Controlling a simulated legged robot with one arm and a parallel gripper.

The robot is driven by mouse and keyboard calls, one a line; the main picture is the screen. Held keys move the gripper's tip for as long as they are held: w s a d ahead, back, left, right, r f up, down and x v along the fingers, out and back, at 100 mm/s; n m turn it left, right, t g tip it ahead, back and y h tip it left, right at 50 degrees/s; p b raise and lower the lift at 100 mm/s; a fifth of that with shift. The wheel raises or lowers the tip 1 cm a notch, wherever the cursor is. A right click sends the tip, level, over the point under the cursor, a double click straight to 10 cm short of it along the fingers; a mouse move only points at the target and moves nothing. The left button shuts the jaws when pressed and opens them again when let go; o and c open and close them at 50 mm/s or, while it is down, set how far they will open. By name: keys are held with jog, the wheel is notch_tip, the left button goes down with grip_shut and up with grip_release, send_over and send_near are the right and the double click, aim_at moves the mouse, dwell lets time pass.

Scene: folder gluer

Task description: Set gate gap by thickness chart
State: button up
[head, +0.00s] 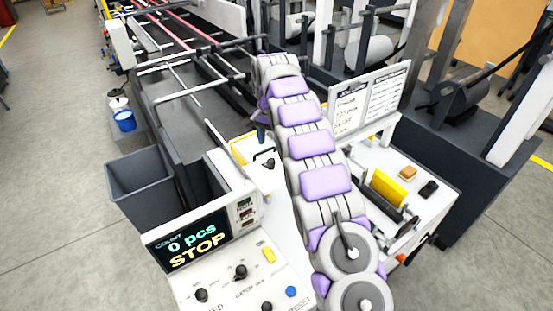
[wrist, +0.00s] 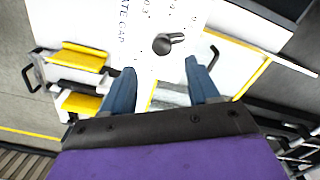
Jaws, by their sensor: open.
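The wrist view shows a white panel (wrist: 190,14) with printed lettering that reads in part as "GATE GAP", cut by the top edge. A black pointer knob (wrist: 168,43) stands on it. My gripper (wrist: 160,65) is open and empty, its two blue fingers spread on the knob's near side. The knob lies just beyond the fingertips, apart from them. In the head view my purple and grey arm reaches across the machine, and its gripper end is mostly hidden. A white board (head: 370,100) with a job card and a printed chart stands right of my arm; its small text is unreadable.
A counter display (head: 190,242) reads "0 pcs STOP" above a button panel (head: 240,285). A yellow block (head: 388,188) and a dark small object (head: 429,188) are on the white table at right.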

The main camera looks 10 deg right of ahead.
aim_at(272, 161)
notch_tip(272, 161, down, 8)
jog(key=shift+f+b, duration=0.1)
jog(key=shift+b, duration=0.3)
jog(key=shift+c, duration=0.3)
jog(key=c, duration=1)
jog(key=shift+r+n+p, duration=0.2)
jog(key=shift+n+p, duration=0.6)
jog(key=shift+f+n+p, duration=0.15)
jog(key=shift+n+p, duration=0.25)
jog(key=shift+n, duration=0.6)
jog(key=o, duration=1.1)
jog(key=shift+d, duration=0.15)
jog(key=shift+c, duration=0.2)
